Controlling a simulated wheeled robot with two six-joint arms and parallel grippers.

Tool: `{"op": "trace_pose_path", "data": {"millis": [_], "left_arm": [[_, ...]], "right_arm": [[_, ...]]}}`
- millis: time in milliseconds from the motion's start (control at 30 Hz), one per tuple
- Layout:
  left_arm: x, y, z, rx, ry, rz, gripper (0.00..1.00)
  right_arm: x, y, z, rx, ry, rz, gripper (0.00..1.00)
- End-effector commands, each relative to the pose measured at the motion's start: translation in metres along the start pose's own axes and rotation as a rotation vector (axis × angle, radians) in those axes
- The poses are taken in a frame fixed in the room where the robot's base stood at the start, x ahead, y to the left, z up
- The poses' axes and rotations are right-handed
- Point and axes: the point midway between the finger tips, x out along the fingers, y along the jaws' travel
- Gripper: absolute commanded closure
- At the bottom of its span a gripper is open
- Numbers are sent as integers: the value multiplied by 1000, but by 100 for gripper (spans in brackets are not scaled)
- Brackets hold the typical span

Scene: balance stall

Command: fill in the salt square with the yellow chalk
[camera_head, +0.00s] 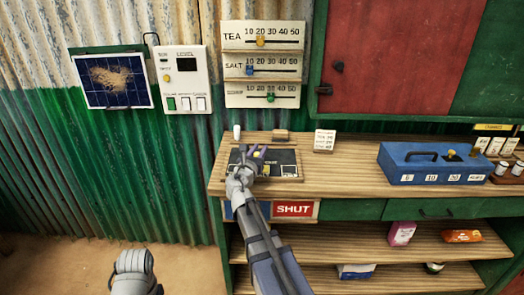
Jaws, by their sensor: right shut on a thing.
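A dark slate (286,158) with faint pale markings lies on the wooden counter; my right arm crosses its left part. My right gripper (254,153) is over the slate and shut on a small yellow piece, the yellow chalk (257,154), of which only a little shows between the fingers. I cannot tell whether the chalk touches the slate. The salt square cannot be made out at this size, and part of the slate is hidden behind my gripper and wrist.
A small white upright thing (237,131) and a brown block (281,136) stand behind the slate. A white card (324,140) and a blue cash box (430,165) stand to the right. A red SHUT sign (294,209) is on the counter front. Clear counter lies between slate and box.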

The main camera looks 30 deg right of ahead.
Motion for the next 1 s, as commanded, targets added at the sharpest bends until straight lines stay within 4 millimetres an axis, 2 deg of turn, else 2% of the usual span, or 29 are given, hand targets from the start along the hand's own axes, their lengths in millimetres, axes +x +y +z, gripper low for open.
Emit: {"op": "trace_pose_path", "data": {"millis": [133,200,400,800,1000], "left_arm": [[0,0,0,0,0,0,50],[-11,-1,1,0,0,0,50],[-30,-3,2,0,0,0,50],[-65,-6,4,0,0,0,50],[-75,-7,4,0,0,0,50]], "right_arm": [[2,6,0,1,0,0,100],[1,6,11,0,3,0,100],[-1,7,36,0,-31,1,100],[-3,10,72,0,-30,3,100],[-4,12,82,0,-30,3,100]]}}
